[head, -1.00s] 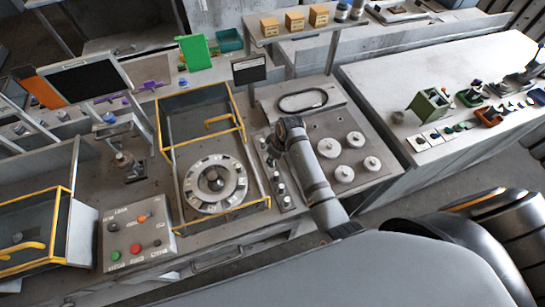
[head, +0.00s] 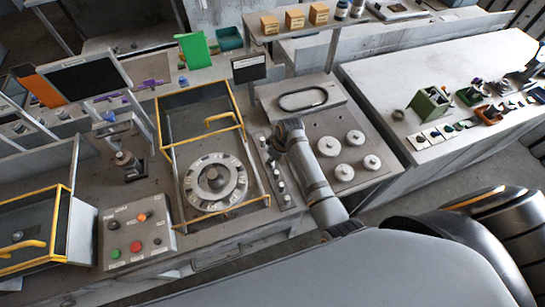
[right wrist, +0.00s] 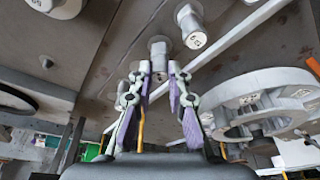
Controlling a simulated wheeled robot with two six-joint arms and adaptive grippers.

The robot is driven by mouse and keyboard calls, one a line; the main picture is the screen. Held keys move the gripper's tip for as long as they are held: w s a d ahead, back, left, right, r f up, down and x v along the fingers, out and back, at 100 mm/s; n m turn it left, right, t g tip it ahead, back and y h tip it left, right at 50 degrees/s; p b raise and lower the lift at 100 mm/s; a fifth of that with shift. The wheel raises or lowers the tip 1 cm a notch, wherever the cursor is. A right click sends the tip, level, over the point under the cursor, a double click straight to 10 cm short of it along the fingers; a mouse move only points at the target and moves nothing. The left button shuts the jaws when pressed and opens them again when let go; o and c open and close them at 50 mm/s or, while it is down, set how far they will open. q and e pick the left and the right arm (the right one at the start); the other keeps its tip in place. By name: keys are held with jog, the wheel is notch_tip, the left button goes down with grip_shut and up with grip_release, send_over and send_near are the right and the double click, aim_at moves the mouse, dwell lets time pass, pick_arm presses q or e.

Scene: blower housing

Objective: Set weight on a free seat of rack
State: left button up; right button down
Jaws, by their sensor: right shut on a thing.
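My right arm reaches over the bench in the head view, and its wrist hides its fingers there. In the right wrist view my right gripper (right wrist: 160,88) is shut on a small grey weight (right wrist: 158,62) between its purple pads. The rack (head: 284,192) is a narrow grey strip beside the ring fixture, with several small weights in a row. A neighbouring weight (right wrist: 192,28) with a number on its end stands close by in the wrist view. I cannot tell whether the held weight touches the rack. The seats near my gripper are partly hidden. My left gripper is not in view.
The numbered ring (head: 215,183) in its yellow-edged frame lies left of the rack. A button box (head: 137,236) stands at the front left.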

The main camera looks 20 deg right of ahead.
jog(key=shift+f, duration=0.2)
jog(key=c, duration=1.2)
grip_release()
jog(key=shift+r, duration=0.15)
jog(key=shift+r, duration=3.65)
jog(key=shift+f, duration=0.1)
